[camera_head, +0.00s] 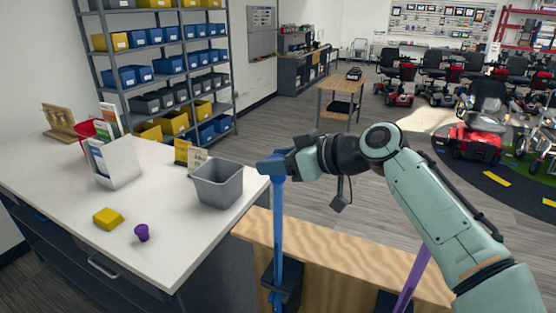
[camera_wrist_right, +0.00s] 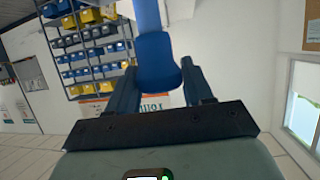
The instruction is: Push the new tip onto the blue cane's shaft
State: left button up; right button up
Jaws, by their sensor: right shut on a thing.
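The blue cane (camera_head: 278,220) stands upright at the wooden-topped bench, its handle at the top. My right gripper (camera_head: 288,164) is shut on the blue handle. In the right wrist view the handle (camera_wrist_right: 158,62) sits between the two fingers. The cane's lower part passes by a dark holder (camera_head: 290,287) on the bench front; its bottom end is not clearly seen. A small purple cup-shaped piece (camera_head: 142,232), possibly a tip, stands on the white counter, apart from the cane. I cannot tell which piece is the new tip. My left gripper is not in view.
The white counter (camera_head: 60,190) also holds a grey bin (camera_head: 216,183), a yellow block (camera_head: 108,218) and leaflet stands. A purple cane (camera_head: 412,283) leans at the wooden bench top (camera_head: 340,262), right of the blue one. Shelves of bins and scooters stand farther back.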

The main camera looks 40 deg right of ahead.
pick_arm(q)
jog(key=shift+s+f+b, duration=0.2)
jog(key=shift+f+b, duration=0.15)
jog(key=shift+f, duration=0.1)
pick_arm(e)
jog(key=shift+f, duration=0.4)
jog(key=o, duration=1.6)
jog(key=shift+c, duration=0.2)
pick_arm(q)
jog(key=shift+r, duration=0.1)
pick_arm(e)
jog(key=shift+r, duration=0.1)
jog(key=shift+r+p, duration=1.65)
jog(key=shift+r, duration=0.55)
jog(key=shift+r+p, duration=1.5)
jog(key=shift+r, duration=0.8)
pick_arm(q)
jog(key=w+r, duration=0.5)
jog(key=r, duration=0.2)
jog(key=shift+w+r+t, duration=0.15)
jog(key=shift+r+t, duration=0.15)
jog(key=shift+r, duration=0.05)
